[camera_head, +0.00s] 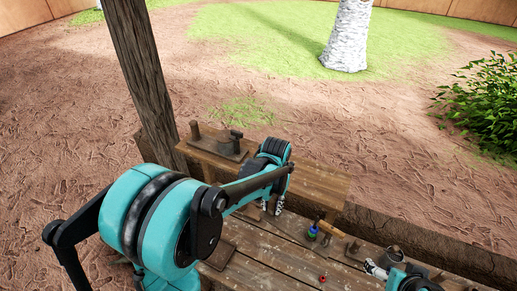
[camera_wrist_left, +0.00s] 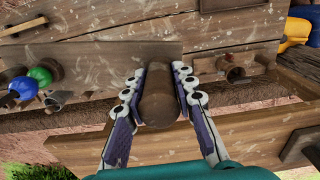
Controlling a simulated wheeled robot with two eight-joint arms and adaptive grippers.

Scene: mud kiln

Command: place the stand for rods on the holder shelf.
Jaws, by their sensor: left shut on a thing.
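My left gripper (camera_head: 271,207) is over the workbench, close to the front side of the raised holder shelf (camera_head: 315,181). In the left wrist view, my left gripper (camera_wrist_left: 158,95) is shut on a brown rounded cylinder, which I take to be the stand for rods (camera_wrist_left: 158,102). The fingers are on both sides of it. In the head view my left arm hides it. In the wrist view the shelf plank (camera_wrist_left: 215,138) runs below and behind it. My right gripper (camera_head: 375,270) is low at the right; its jaws are not clear.
A dark board with upright pegs (camera_head: 222,147) occupies the shelf's left end; the shelf's right part is bare. A wooden post (camera_head: 150,80) rises at left.

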